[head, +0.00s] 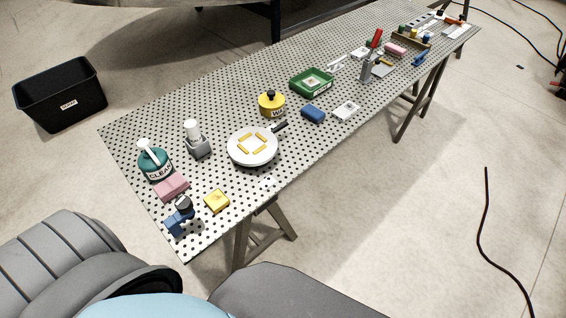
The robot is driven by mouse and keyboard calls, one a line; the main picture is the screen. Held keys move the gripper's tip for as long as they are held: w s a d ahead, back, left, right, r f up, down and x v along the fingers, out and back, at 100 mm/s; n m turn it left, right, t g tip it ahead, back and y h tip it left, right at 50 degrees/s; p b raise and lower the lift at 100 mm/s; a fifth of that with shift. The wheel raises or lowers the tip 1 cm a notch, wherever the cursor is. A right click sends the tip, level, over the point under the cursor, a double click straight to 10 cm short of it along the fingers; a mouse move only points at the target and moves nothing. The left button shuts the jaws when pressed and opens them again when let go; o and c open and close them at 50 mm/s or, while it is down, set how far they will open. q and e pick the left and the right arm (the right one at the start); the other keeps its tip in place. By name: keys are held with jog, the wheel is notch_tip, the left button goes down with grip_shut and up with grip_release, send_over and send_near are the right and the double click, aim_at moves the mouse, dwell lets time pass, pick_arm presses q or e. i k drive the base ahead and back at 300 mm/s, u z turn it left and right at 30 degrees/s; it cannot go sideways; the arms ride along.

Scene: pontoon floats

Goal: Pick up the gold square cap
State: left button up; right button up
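The gold square cap (216,201) lies on the perforated table (215,243) near its front left corner. It looks like a low square block with a small raised part on top, and nothing covers it. A blue clamp-like item with a dark round top (180,213) stands just left of it. Neither of my grippers shows in the head view, so I cannot see whether they are open or shut.
A pink block (171,187), a teal bottle (154,163), a white-topped grey item (197,140) and a white pan (252,149) stand around the cap. A green tray (311,83) and more items lie farther along. A black bin (61,95) is on the floor.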

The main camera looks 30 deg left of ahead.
aim_at(216, 200)
jog(key=z, duration=0.85)
jog(key=k, duration=0.6)
jog(key=u, duration=1.25)
